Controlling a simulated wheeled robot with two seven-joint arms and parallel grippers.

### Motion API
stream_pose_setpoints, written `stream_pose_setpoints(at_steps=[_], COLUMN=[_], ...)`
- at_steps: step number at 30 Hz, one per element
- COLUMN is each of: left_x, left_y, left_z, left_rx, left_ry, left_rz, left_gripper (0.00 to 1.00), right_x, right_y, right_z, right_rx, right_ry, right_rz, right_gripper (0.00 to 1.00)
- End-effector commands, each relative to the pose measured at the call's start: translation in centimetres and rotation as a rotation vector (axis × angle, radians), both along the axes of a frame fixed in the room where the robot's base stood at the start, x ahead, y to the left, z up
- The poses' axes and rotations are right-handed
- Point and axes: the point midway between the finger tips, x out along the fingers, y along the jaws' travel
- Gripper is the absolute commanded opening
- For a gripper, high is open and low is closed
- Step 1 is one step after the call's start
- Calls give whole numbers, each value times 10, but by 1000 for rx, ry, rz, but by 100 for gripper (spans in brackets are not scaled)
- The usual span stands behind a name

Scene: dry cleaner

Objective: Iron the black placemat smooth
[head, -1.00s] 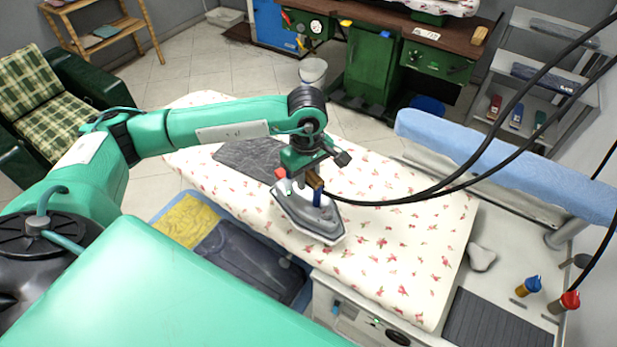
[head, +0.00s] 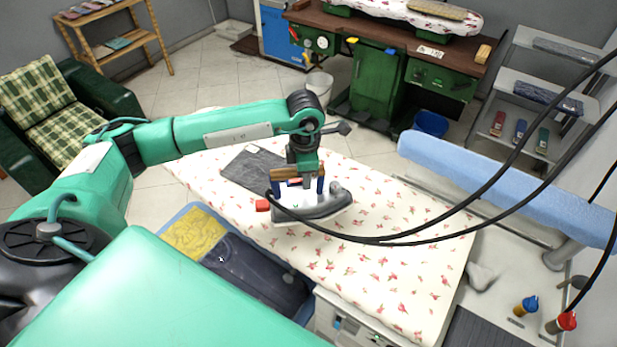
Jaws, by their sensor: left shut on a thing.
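The black placemat (head: 249,168) lies on the floral ironing board (head: 345,254), left of the iron, and looks dark grey. Its near right part is partly hidden by the iron and my gripper. The grey iron (head: 325,207) is over the board beside the placemat, its tip pointing right. My left gripper (head: 298,184) is shut on the iron's handle from above. I cannot tell whether the soleplate touches the cover. My right gripper is not in view.
Two black cables (head: 440,206) run from the iron to the upper right. A blue padded sleeve arm (head: 500,185) stands along the right side. A blue bin (head: 212,213) with yellow and dark cloths sits below the board's near left edge.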

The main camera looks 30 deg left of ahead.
Motion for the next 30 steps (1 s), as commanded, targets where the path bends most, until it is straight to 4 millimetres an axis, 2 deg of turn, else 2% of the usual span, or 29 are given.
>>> stream_pose_setpoints(at_steps=[1,30], left_x=[4,39], left_y=[3,60], left_z=[8,32], left_rx=[-2,4], left_ry=[-7,0], left_rz=[65,1354], left_gripper=[0,0], right_x=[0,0], right_y=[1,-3], right_z=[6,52], right_rx=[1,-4], right_ry=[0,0], right_rz=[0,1], right_gripper=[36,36])
